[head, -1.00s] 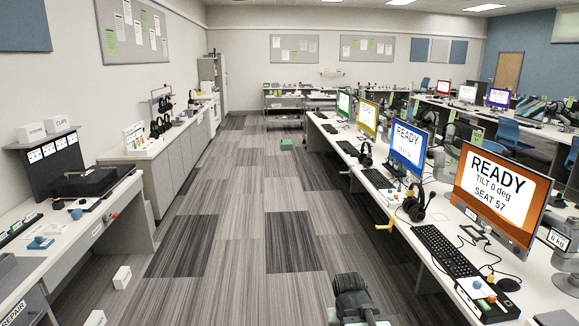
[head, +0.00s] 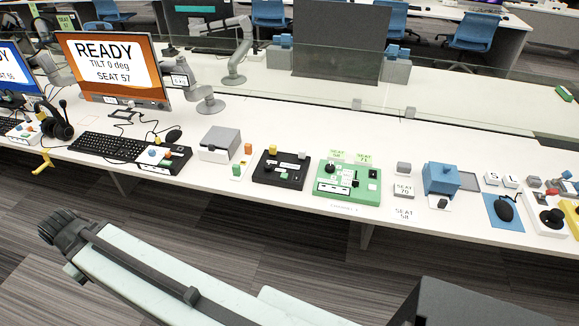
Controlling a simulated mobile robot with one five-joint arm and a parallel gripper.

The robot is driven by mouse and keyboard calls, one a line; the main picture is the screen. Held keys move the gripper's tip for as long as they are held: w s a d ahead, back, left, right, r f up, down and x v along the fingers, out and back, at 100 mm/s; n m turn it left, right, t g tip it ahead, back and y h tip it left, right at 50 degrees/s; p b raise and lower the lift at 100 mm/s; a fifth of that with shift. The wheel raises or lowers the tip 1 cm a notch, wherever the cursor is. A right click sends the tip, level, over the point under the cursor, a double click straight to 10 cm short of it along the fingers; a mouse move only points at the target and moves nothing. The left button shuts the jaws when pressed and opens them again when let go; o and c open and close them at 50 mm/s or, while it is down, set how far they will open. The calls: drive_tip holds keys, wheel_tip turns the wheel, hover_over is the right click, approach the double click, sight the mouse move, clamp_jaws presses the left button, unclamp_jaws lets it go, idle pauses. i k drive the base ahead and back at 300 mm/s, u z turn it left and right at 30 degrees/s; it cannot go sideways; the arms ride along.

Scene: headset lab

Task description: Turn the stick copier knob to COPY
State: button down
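No label reading stick copier or COPY is legible, so I cannot tell which device is the copier. On the white bench, a green panel box (head: 366,194) has a dark round knob at its upper left and pale labels. To its left is a black panel box (head: 268,178) with small coloured parts on top. At the far right, a white unit (head: 533,211) carries a large black knob (head: 552,218). Knob settings are too small to read. My arm crosses the lower left, apart from the bench; no gripper fingertips can be made out.
The white bench (head: 300,207) runs across the view. Striped floor (head: 240,230) lies in front.

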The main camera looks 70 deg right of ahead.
sight(269, 166)
drive_tip(key=z, duration=2.05)
